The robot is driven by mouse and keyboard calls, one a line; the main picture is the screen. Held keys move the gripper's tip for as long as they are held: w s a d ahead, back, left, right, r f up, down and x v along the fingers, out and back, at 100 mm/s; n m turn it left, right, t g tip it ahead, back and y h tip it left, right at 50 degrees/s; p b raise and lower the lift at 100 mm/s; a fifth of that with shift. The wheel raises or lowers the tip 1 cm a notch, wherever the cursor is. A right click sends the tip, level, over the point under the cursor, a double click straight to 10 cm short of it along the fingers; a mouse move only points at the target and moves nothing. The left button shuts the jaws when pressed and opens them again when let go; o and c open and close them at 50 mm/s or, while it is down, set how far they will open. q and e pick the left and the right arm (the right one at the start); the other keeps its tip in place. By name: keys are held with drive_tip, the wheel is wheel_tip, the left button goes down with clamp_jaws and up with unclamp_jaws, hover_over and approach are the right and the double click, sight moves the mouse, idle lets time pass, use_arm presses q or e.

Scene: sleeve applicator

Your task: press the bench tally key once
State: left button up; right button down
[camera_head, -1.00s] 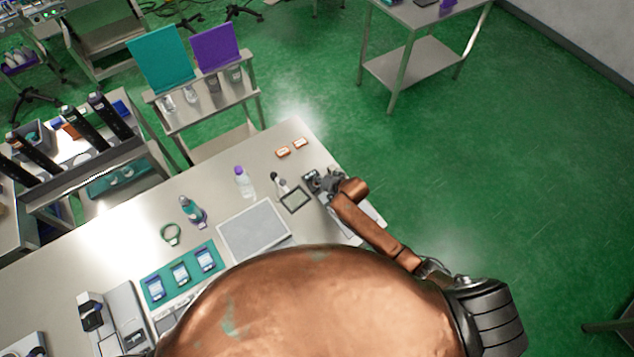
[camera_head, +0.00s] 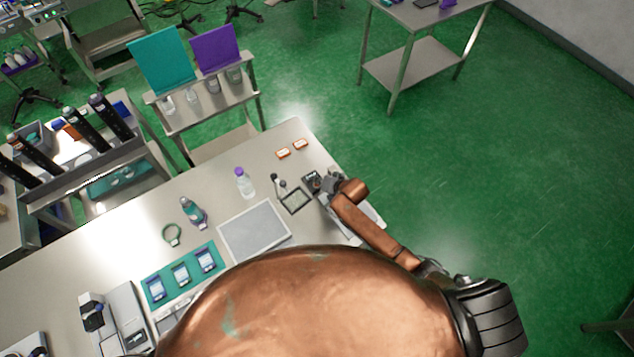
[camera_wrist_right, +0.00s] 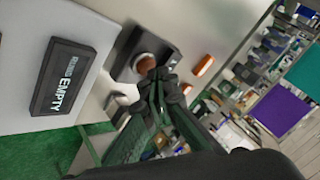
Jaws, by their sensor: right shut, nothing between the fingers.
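The bench tally key shows in the right wrist view as a dark box with a round brownish button (camera_wrist_right: 147,66). In the head view its dark housing (camera_head: 311,180) sits near the right end of the bench. My right gripper (camera_head: 328,184) is beside it, on its right side, fingers shut and empty. In the right wrist view the closed fingertips (camera_wrist_right: 160,75) overlap the lower right edge of the button. I cannot tell whether they touch it. My left gripper is not in view.
Two small orange items (camera_head: 291,149) lie beyond the key. A small dark-framed display (camera_head: 295,200), a clear purple-capped bottle (camera_head: 245,185) and a grey mat (camera_head: 254,231) lie to the left. A black "EMPTY" sign (camera_wrist_right: 65,77) shows in the wrist view. Green floor is open right of the bench.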

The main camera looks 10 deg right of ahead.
drive_tip(key=shift+r+p, duration=0.35)
drive_tip(key=shift+r, duration=0.15)
wheel_tip(320, 180, up, 3)
drive_tip(key=p, duration=0.2)
drive_tip(key=shift+f+p, duration=0.2)
drive_tip(key=shift+p, duration=0.1)
drive_tip(key=shift+r+p, duration=0.8)
drive_tip(key=shift+r, duration=0.4)
